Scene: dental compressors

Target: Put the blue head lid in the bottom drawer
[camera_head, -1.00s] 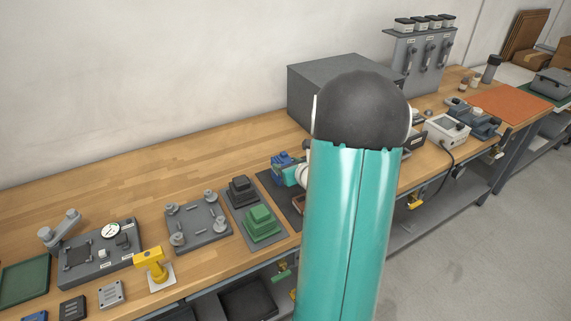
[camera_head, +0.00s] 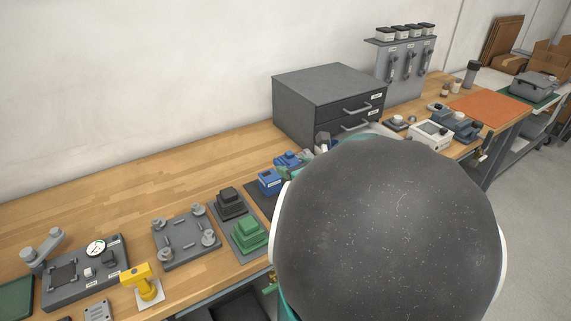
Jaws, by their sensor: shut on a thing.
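The blue head lid (camera_head: 287,159) shows as a small blue piece above and behind a blue block (camera_head: 269,181) on the dark mat. My gripper (camera_head: 297,165) is at the lid and shut on it. Most of the gripper is hidden behind my large dark arm joint, so the fingertips do not show clearly. The grey drawer cabinet (camera_head: 318,84) stands at the back of the bench. Its top drawer (camera_head: 340,112) and bottom drawer (camera_head: 338,130) both look shut, each with a bar handle. My arm hides part of the bottom drawer's lower front.
Left of the mat are a tray with black and green stepped blocks (camera_head: 249,235), a grey plate with posts (camera_head: 186,241), a yellow stand (camera_head: 137,280) and a gauge fixture (camera_head: 85,272). A white device (camera_head: 430,134) sits right of the cabinet. Bench behind the fixtures is clear.

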